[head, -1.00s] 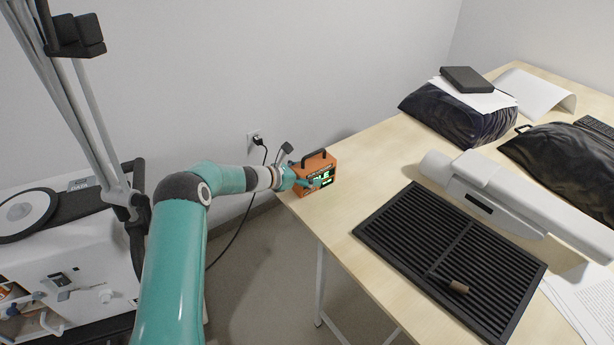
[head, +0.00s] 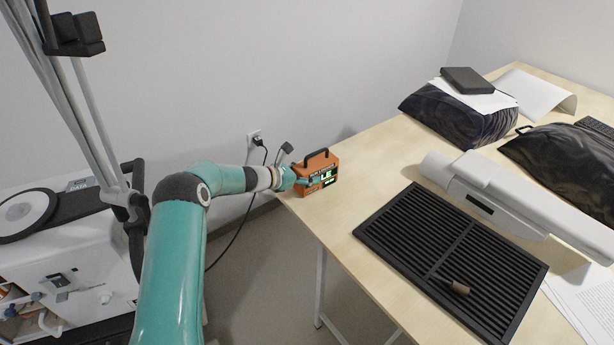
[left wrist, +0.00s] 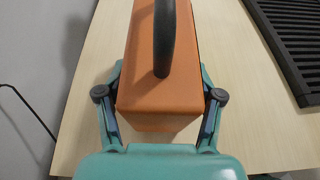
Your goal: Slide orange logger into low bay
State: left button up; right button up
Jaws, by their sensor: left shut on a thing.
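The orange logger (head: 321,167) is a small box with a black top handle and a lit green display. It stands upright near the left corner of the wooden table (head: 365,153). My left gripper (head: 301,181) is at its left end. In the left wrist view the fingers of my left gripper (left wrist: 161,105) lie along both sides of the orange logger (left wrist: 150,85), shut on it. The logger's underside is hidden, so I cannot tell whether it touches the table. My right gripper is not in view. I cannot identify a low bay with certainty.
A black slatted panel (head: 410,225) with a small brown piece lies at the table's front. A long white device (head: 510,195) is behind it. Black bags (head: 460,118) and papers lie farther back. A white wheeled cart (head: 75,262) stands left; a cable (head: 236,235) hangs from the wall.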

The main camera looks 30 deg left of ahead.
aim_at(304, 164)
pick_arm(q)
jog(key=shift+r, duration=0.1)
jog(key=shift+r+p, duration=0.95)
jog(key=shift+r, duration=1)
